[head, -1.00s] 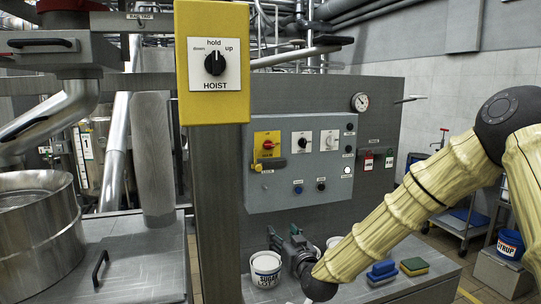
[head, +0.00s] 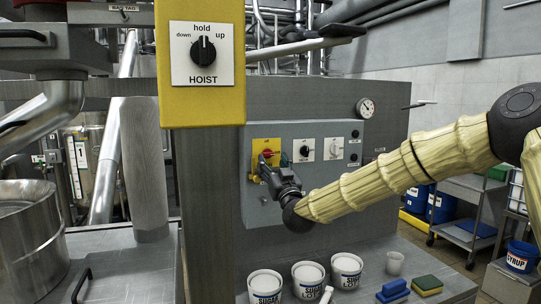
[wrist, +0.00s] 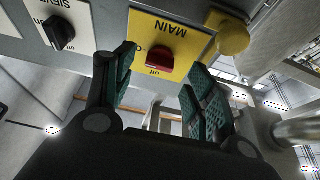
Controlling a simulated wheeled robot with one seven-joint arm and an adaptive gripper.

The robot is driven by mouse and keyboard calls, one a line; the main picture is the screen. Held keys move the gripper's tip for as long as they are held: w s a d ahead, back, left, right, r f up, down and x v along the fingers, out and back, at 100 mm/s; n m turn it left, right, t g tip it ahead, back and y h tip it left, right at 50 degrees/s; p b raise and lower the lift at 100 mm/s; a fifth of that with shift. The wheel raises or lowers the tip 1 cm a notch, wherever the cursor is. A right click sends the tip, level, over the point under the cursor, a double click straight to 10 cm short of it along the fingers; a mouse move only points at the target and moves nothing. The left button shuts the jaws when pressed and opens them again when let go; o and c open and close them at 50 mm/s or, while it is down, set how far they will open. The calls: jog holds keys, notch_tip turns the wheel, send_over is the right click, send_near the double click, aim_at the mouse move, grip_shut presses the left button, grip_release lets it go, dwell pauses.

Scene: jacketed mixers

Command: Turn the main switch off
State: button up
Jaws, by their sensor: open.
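The main switch is a red knob (head: 266,155) on a yellow plate (head: 264,144) at the left of the grey control panel (head: 325,185). My gripper (head: 270,167) is in front of that plate and hides part of it. In the wrist view the red knob (wrist: 160,57) lies between and just beyond the two fingers of my open gripper (wrist: 160,85), with no clear contact. The plate reads MAIN (wrist: 180,31), upside down. The small marks around the knob are hard to read, so its position is uncertain.
A yellow round part (wrist: 233,38) sits beside the main plate, close to one finger. A black SIEVE knob (wrist: 58,33) is on the other side. The yellow hoist box (head: 201,60) on its post stands in front, left of the panel. Several white buckets (head: 308,282) stand on the counter below.

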aim_at(268, 154)
jog(key=shift+p+x, duration=0.4)
jog(key=shift+x, duration=1.25)
jog(key=shift+c, duration=0.2)
jog(key=c, duration=1)
